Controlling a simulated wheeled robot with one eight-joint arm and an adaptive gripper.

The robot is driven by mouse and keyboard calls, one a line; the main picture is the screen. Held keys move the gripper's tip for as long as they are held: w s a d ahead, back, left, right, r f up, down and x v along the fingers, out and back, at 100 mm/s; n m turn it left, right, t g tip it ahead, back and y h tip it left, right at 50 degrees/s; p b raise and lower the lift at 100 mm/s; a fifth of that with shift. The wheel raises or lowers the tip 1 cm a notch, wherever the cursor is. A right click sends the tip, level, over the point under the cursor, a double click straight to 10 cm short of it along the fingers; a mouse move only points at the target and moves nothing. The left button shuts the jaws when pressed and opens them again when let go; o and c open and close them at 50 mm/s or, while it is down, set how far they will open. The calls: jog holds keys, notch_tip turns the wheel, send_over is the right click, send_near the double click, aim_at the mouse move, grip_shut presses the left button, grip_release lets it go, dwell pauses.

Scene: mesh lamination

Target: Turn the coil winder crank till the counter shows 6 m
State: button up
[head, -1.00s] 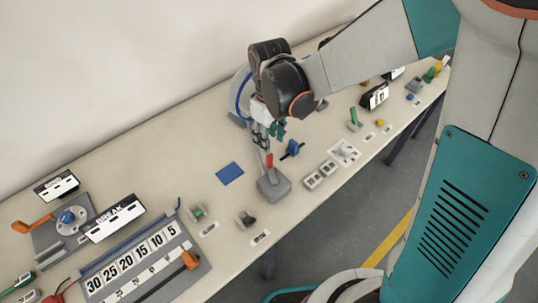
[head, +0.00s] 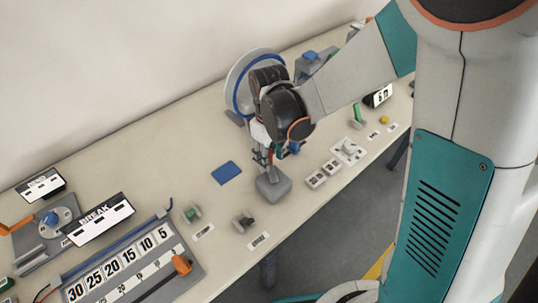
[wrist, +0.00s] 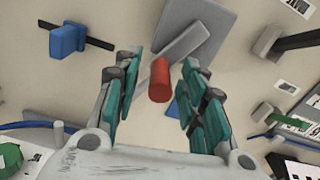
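A large grey disc with a blue ring (head: 236,88) stands at the back of the table; it looks like the coil winder reel. A small display (head: 379,96) stands to the right; its digits are too small to read surely. My gripper (head: 263,158) is above a grey block (head: 272,187) in front of the disc. In the wrist view, a red handle (wrist: 159,80) on a grey bar (wrist: 183,52) lies between my open fingers (wrist: 156,88), with gaps on both sides. Whether this bar is the winder's crank I cannot tell. My wrist hides part of the disc.
A blue pad (head: 226,173) lies left of the block. A blue clamp-like piece (wrist: 68,40) is close by in the wrist view. White switches (head: 322,174) sit right of the block.

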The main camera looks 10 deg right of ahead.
jog(key=shift+c, duration=0.6)
grip_shut()
jog(key=shift+d+m, duration=0.4)
jog(key=shift+m, duration=0.5)
jog(key=shift+o, duration=0.6)
grip_release()
jog(key=shift+r, duration=3.8)
